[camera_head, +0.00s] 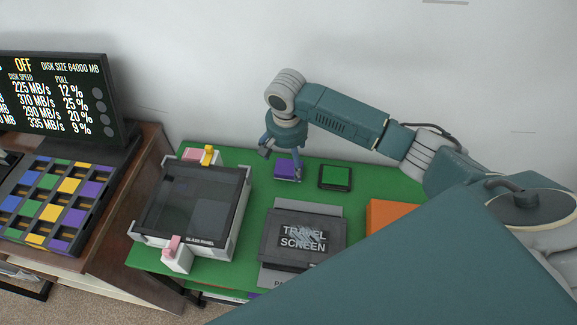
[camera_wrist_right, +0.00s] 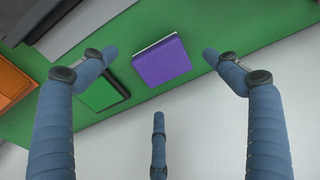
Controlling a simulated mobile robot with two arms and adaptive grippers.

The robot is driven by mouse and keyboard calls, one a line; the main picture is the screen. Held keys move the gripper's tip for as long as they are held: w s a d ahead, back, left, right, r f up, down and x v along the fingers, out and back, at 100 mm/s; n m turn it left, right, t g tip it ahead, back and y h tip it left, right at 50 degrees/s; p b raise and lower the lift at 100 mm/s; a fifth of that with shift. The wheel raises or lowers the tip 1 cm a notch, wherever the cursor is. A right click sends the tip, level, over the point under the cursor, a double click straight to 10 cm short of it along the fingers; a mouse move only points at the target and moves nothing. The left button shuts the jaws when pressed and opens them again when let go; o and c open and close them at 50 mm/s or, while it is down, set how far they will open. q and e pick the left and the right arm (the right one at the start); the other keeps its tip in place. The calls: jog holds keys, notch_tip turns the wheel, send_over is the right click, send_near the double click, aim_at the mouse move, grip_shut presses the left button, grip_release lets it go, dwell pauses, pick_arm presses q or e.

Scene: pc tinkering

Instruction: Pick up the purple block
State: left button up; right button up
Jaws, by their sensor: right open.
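The purple block (camera_head: 286,172) sits on the green table surface, at the back next to the wall. It also shows in the right wrist view (camera_wrist_right: 162,61), with a pale edge along one side. My right gripper (camera_head: 281,158) is above the block, pointing down. Its three blue fingers are spread open and empty, with the block between the two side fingers in the right wrist view. I cannot tell whether any finger touches it. My left gripper is not in view.
A green block (camera_head: 335,177) in a dark frame lies right of the purple one. A glass-panel case (camera_head: 190,205) stands left, a grey travel screen (camera_head: 302,245) in front, and an orange box (camera_head: 392,216) at right. A rack of coloured blocks (camera_head: 50,200) and a monitor (camera_head: 60,95) are farther left.

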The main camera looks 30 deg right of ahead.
aim_at(289, 167)
jog(key=shift+f, duration=0.7)
jog(key=f, duration=0.3)
jog(key=w+f, duration=0.1)
jog(key=shift+d+f+p, duration=0.2)
jog(key=shift+d+p, duration=0.15)
jog(key=shift+f, duration=0.35)
jog(key=shift+c, duration=0.3)
jog(key=c, duration=1.4)
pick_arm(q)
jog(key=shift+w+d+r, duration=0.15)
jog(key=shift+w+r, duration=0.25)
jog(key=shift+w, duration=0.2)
pick_arm(e)
jog(key=shift+c, duration=0.2)
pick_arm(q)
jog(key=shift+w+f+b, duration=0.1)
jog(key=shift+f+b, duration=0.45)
pick_arm(e)
notch_tip(289, 167, up, 20)
jog(key=shift+w, duration=0.1)
